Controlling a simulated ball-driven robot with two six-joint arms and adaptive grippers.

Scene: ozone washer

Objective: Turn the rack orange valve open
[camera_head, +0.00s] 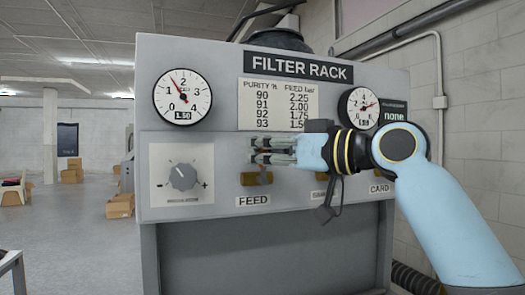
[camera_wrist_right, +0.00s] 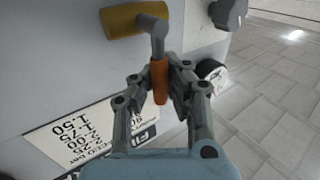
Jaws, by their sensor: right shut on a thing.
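My right gripper (camera_head: 272,151) reaches in from the right in front of the rack panel, just above the brass FEED valve body (camera_head: 256,179). In the right wrist view, the orange valve handle (camera_wrist_right: 160,80) lies between the fingers of the gripper (camera_wrist_right: 162,80), which is shut on it. The handle joins a grey stem (camera_wrist_right: 157,38) on the brass valve body (camera_wrist_right: 130,19). In the head view the fingers hide the orange handle. My left gripper is not in view.
The grey filter rack (camera_head: 220,58) carries a left gauge (camera_head: 182,97), a right gauge (camera_head: 358,107) and a grey dial knob (camera_head: 183,177). Open floor (camera_head: 70,230) lies left.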

